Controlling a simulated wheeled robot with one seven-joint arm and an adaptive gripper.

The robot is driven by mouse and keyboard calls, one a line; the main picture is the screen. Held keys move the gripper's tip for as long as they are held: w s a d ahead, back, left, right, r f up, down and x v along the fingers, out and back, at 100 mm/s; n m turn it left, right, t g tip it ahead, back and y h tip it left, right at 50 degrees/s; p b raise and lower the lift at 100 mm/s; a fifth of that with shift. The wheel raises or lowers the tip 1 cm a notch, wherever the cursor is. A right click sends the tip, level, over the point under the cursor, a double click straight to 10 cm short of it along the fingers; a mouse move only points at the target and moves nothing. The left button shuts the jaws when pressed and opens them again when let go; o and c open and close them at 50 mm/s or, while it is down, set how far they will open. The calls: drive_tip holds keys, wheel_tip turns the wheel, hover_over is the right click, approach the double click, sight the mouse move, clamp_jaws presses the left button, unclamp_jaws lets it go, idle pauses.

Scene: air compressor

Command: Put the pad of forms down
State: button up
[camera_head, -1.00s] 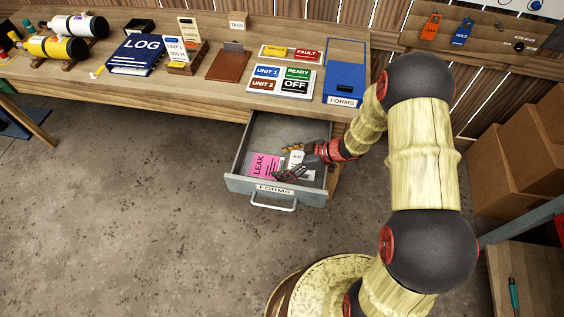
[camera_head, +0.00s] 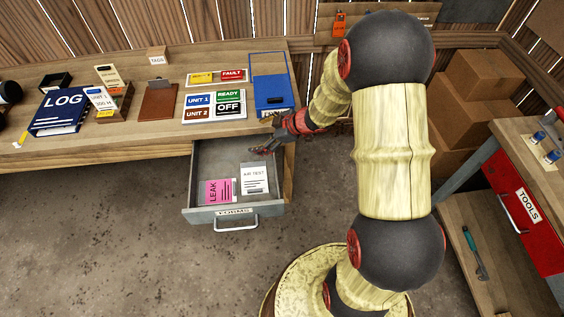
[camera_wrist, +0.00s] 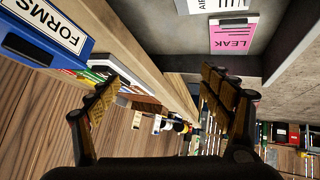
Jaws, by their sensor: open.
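A white pad of forms marked AIR TEST (camera_head: 255,179) lies flat in the open drawer (camera_head: 236,213) labelled FORMS. It is beside a pink pad marked LEAK (camera_head: 218,192), on its right. In the wrist view the pink pad (camera_wrist: 233,36) and a corner of the white pad (camera_wrist: 205,5) show at the top edge. My gripper (camera_head: 264,149) is near the drawer's back right, above and behind the white pad and apart from it. In the wrist view my gripper (camera_wrist: 165,92) has its fingers spread with nothing between them.
A blue FORMS box (camera_head: 271,93) stands on the bench close behind my gripper. Unit signs (camera_head: 213,106), a brown clipboard (camera_head: 158,102) and a blue LOG binder (camera_head: 66,108) lie farther left. A red TOOLS drawer (camera_head: 524,209) is at the right. The floor in front is clear.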

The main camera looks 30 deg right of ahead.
drive_tip(key=w+d+r+m+t+h, duration=0.1)
drive_tip(key=d+r+h, duration=0.1)
drive_tip(key=r, duration=0.4)
drive_tip(key=w+d+r+m+t+h, duration=0.1)
drive_tip(key=d+r+m+h, duration=0.15)
drive_tip(key=r, duration=0.35)
drive_tip(key=s+d+r+m+h, duration=0.35)
drive_tip(key=s+r, duration=0.45)
drive_tip(key=r, duration=0.4)
drive_tip(key=s+a+r+m+g+y, duration=0.1)
drive_tip(key=s+a, duration=0.5)
drive_tip(key=s, duration=0.6)
drive_tip(key=s+a+m+g+y, duration=0.1)
drive_tip(key=s+a+m+g, duration=0.1)
drive_tip(key=s+a, duration=0.4)
drive_tip(key=s+m, duration=0.1)
drive_tip(key=s, duration=0.4)
drive_tip(key=shift+s+r+g, duration=0.35)
drive_tip(key=shift+s+g, duration=0.05)
